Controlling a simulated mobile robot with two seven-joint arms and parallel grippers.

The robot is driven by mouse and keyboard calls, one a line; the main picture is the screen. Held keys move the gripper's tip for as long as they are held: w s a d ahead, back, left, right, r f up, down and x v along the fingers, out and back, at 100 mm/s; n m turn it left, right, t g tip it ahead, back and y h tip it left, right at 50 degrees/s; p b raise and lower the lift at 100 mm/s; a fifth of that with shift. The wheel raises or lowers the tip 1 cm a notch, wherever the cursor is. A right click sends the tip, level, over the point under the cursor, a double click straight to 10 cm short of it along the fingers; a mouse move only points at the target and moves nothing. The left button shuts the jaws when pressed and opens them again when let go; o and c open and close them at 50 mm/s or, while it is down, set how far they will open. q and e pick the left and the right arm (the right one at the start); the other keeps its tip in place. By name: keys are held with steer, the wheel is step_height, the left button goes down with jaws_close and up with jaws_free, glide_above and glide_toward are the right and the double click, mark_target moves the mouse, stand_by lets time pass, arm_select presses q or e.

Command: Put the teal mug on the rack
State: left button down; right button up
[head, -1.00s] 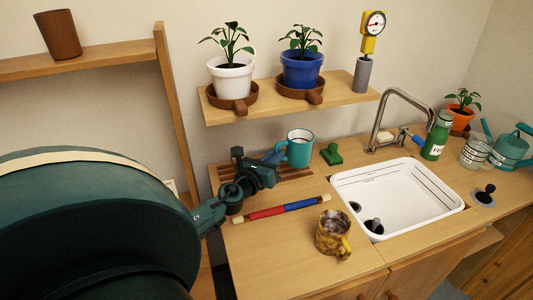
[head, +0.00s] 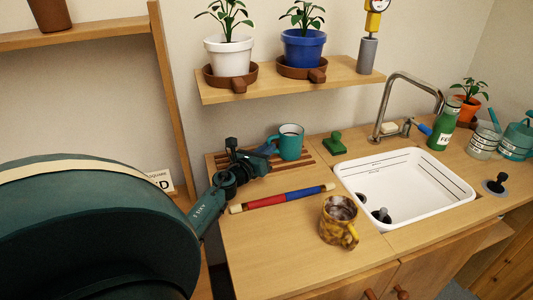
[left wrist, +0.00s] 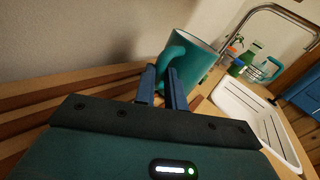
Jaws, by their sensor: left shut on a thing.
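The teal mug (head: 290,143) is upright over the right part of the slatted wooden rack (head: 308,159), with its base at or very near the slats; I cannot tell whether it bears its full weight there. My left gripper (head: 270,150) reaches in from the left and is shut on the mug's handle. In the left wrist view the two blue fingers (left wrist: 163,88) close on the handle of the teal mug (left wrist: 197,62), and the rack's slats (left wrist: 60,96) run to the left. My right gripper is not in view.
A brown mottled mug (head: 338,222) stands at the counter's front. A red and blue rod (head: 283,198) lies before the rack. A green block (head: 333,144) is right of the rack, beside the white sink (head: 405,190). A shelf (head: 290,88) with potted plants hangs above.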

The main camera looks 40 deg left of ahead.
arm_select(q)
steer(key=shift+r, duration=0.15)
steer(key=shift+f, duration=0.2)
steer(key=c, duration=1.5)
jaws_free()
steer(key=shift+o, duration=0.2)
steer(key=shift+r, duration=0.2)
steer(key=s, duration=0.3)
steer(key=s+d, duration=0.1)
steer(key=s, duration=0.3)
steer(key=s+d, duration=0.1)
steer(key=s, duration=0.3)
steer(key=shift+d+f, duration=0.1)
steer(key=shift+d, duration=0.05)
steer(key=shift+s, duration=0.4)
